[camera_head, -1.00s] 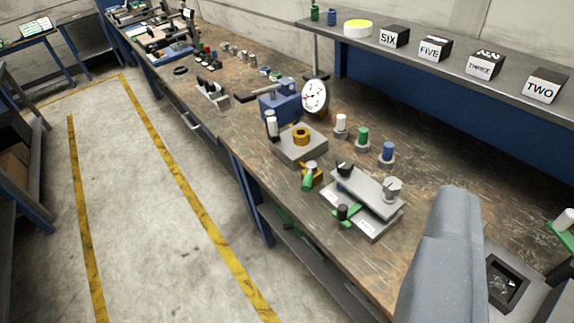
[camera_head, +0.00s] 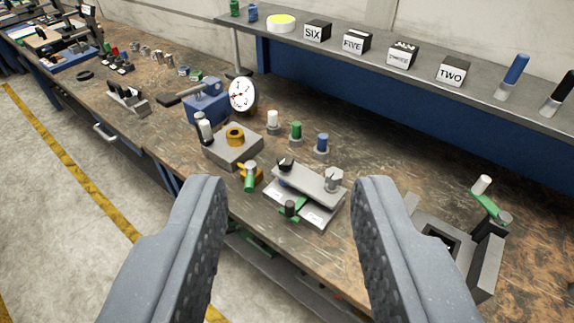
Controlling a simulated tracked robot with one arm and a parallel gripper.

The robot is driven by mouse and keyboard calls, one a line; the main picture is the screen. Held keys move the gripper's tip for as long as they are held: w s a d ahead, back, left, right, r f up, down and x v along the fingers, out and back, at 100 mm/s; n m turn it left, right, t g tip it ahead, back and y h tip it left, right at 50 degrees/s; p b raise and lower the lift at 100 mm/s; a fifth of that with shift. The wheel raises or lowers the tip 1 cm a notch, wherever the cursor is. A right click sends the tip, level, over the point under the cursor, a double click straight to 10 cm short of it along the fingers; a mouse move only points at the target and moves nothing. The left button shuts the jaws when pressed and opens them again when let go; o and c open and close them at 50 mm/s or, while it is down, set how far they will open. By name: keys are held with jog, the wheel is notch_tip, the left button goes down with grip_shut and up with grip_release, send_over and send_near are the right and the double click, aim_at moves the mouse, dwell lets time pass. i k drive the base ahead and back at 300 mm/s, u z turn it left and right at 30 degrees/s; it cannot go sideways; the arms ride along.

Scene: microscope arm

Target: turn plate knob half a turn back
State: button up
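A metal plate device (camera_head: 312,205) stands on the workbench near its front edge. It has a grey top plate (camera_head: 308,181), a faceted silver knob (camera_head: 333,178) at the plate's right end, and black knobs at the left end (camera_head: 286,163) and low at the front (camera_head: 290,208). I cannot tell which of these is the plate knob. A green lever part lies across its front. My gripper (camera_head: 288,185) is open and empty, its two grey fingers wide apart. The device appears between and beyond the fingertips, apart from them.
Left of the device are a green-handled yellow part (camera_head: 249,177), a block with a brass ring (camera_head: 235,136) and a dial gauge (camera_head: 242,94). Small pegs (camera_head: 296,132) stand behind. A grey fixture with a green lever (camera_head: 487,203) is at right. A shelf (camera_head: 385,72) holds labelled blocks.

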aim_at(285, 163)
jog(key=u, duration=0.15)
jog(key=i, duration=1.1)
jog(key=z, duration=0.2)
